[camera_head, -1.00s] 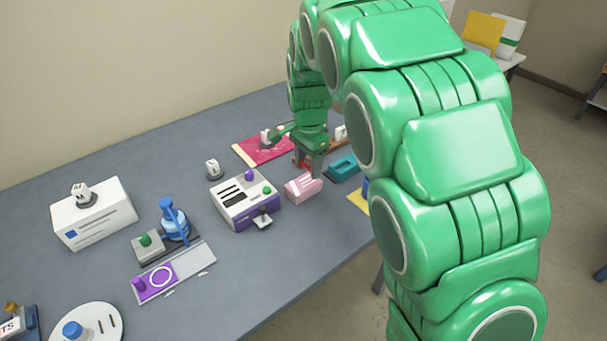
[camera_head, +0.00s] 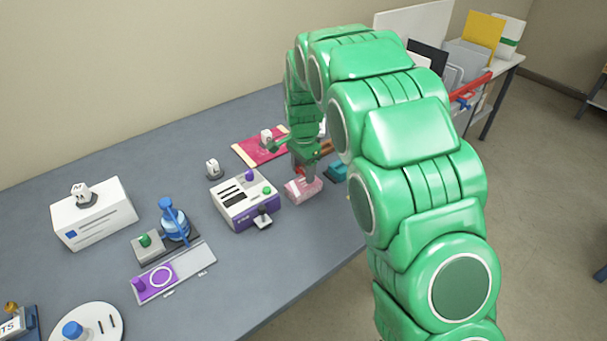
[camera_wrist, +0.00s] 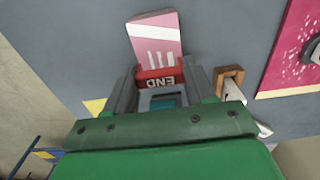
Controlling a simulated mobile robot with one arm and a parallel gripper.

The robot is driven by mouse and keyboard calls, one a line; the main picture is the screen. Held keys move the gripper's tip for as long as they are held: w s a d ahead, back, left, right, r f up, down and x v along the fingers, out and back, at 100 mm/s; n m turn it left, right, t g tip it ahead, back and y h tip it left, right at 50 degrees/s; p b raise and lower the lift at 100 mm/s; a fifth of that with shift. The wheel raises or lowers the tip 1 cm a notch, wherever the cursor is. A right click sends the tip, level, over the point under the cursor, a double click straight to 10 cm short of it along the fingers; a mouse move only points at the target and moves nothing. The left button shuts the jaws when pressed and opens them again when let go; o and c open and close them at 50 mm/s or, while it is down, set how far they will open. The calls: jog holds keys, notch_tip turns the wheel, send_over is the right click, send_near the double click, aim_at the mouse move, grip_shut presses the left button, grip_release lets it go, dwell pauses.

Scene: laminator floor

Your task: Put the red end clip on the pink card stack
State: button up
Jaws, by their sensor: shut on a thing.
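The pink card stack (camera_head: 303,188) lies on the grey table, right of the white and purple machine. It also shows in the wrist view (camera_wrist: 155,38), pink with a white band and white stripes. My gripper (camera_wrist: 160,88) is shut on the red end clip (camera_wrist: 160,77), which carries the word END and sits between the fingertips. In the wrist view the clip overlaps the near edge of the stack. I cannot tell whether it touches the stack or hovers above it. In the head view my gripper (camera_head: 303,172) is directly over the stack's far end, and the clip is mostly hidden.
The white and purple machine (camera_head: 235,208) stands close left of the stack. A crimson mat (camera_head: 248,153) with a small numbered weight lies behind. A teal block (camera_head: 337,171) is right of the stack, partly behind my arm. A wooden piece (camera_wrist: 228,78) is beside my gripper.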

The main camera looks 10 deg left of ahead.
jog(key=shift+f, duration=0.95)
jog(key=shift+s+f, duration=0.1)
jog(key=o, duration=1.1)
